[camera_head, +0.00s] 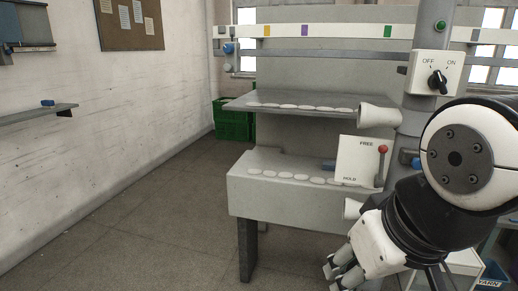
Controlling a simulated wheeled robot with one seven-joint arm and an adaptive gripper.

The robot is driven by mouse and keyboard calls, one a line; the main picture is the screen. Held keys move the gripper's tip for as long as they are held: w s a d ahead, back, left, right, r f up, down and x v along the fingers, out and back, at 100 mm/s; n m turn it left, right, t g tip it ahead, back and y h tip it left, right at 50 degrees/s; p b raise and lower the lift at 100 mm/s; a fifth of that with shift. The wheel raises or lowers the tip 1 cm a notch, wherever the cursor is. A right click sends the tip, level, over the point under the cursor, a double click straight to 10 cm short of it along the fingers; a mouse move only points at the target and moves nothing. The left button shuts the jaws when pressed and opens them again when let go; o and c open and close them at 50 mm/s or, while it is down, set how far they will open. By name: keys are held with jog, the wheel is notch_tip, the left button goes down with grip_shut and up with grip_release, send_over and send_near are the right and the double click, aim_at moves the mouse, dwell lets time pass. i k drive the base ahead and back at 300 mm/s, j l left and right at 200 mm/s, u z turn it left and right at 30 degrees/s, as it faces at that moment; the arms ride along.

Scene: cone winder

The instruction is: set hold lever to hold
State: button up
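The hold lever (383,150) has a red ball knob and stands upright at the right edge of a white plate (355,160). The plate reads FREE at the top and HOLD at the bottom. The knob is level with the FREE mark. My gripper (336,273) is at the bottom of the view, below and left of the lever, pointing down and left. It is apart from the lever. Its fingers are small and partly cut by the frame edge, so I cannot tell whether they are open. My arm covers the area right of the lever.
A white OFF/ON switch box (434,72) with a black knob is on the grey column above. A white cone (378,116) sticks out above the plate. The machine's lower ledge (270,195) lies left of the plate. Open floor (150,225) lies to the left.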

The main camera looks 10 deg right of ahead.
aim_at(379, 182)
jog(key=z, duration=0.75)
